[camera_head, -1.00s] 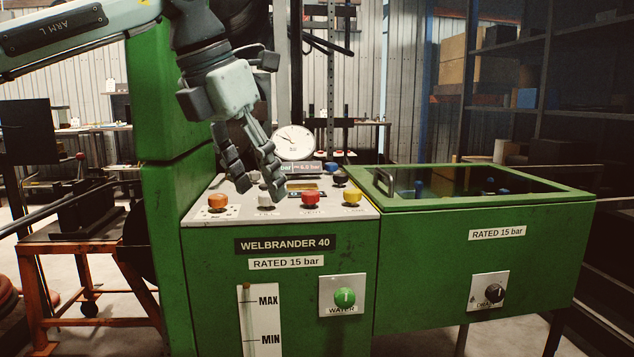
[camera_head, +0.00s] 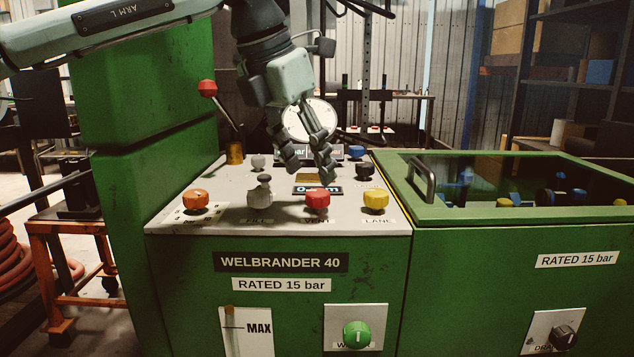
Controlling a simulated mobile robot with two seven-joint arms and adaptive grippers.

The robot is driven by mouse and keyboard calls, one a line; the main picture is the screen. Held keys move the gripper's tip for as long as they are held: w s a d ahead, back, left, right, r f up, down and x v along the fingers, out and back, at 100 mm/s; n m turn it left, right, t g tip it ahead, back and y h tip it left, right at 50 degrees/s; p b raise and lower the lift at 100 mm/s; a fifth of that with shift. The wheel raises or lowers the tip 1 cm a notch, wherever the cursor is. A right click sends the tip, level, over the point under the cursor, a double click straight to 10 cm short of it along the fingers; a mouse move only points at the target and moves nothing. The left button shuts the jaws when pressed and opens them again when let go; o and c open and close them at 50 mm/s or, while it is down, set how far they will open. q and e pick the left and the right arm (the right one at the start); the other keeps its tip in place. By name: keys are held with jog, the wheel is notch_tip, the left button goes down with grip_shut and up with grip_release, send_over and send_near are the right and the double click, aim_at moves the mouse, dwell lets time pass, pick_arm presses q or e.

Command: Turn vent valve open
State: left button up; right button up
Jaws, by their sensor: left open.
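The vent valve is the red knob (camera_head: 317,200) on the top panel (camera_head: 232,222) of the green machine, above a label that reads VENT. My left gripper (camera_head: 311,176) points down just above and behind the red knob, with its fingers apart and nothing between them. It looks clear of the knob, though the exact gap is hard to judge. My right gripper is not in view.
An orange knob (camera_head: 195,200), a grey-white knob (camera_head: 260,193) and a yellow knob (camera_head: 375,200) share the front row. A black knob (camera_head: 365,170) and a red-balled lever (camera_head: 208,89) stand behind. The gauge (camera_head: 305,121) is partly hidden by my gripper. A green tank (camera_head: 520,214) adjoins on the right.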

aim_at(317, 191)
pick_arm(q)
jog(key=shift+x, duration=2.3)
jog(key=shift+c, duration=0.5)
jog(key=c, duration=1.1)
jog(key=shift+o, duration=0.2)
